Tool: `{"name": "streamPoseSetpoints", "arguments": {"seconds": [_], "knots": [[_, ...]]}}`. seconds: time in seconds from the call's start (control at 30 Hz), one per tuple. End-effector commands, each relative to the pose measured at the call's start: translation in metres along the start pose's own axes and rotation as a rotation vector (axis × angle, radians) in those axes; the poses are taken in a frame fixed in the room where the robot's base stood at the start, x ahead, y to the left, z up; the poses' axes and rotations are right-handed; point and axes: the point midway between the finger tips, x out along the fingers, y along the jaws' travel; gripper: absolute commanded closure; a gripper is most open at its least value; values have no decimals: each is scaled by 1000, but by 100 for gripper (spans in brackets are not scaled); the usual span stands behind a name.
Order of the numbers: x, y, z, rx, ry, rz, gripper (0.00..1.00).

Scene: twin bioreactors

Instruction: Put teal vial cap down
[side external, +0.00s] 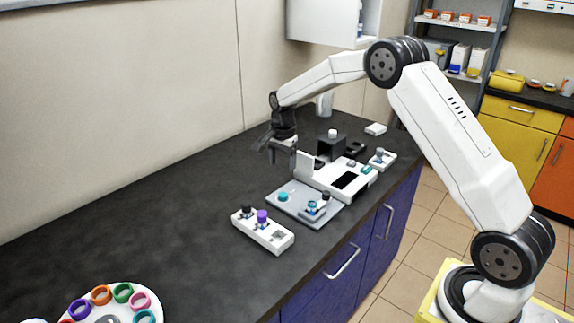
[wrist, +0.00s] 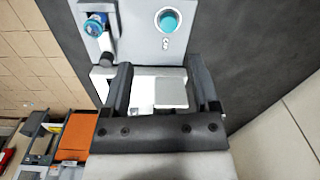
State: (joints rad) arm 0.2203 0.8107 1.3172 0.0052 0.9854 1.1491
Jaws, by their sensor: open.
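The teal vial cap (side external: 283,197) lies on the left part of a grey plate (side external: 298,213). In the wrist view the cap (wrist: 168,21) shows from above as a teal disc near the top, beyond my fingertips, with nothing touching it. My gripper (side external: 279,155) hangs above the bench behind the plate. In the wrist view my gripper (wrist: 159,72) has its two fingers wide apart with nothing held between them. A vial with a blue-teal top (side external: 312,207) stands in a small holder on the plate's right side; it also shows in the wrist view (wrist: 95,27).
A white rack (side external: 265,236) with a purple-capped vial (side external: 262,216) stands in front of the plate. A white device (side external: 332,180) with a dark screen stands close behind the plate. A round white tray (side external: 112,297) with coloured rings lies front left.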

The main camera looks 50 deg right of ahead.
Motion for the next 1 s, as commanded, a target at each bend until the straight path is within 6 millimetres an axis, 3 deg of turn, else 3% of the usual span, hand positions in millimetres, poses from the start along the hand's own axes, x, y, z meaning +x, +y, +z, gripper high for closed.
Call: {"name": "streamPoseSetpoints", "arguments": {"seconds": [0.47, 1.0], "knots": [[-24, 71, 77, -548, 47, -69, 23], [-25, 191, 152, -1165, 133, -128, 23]]}}
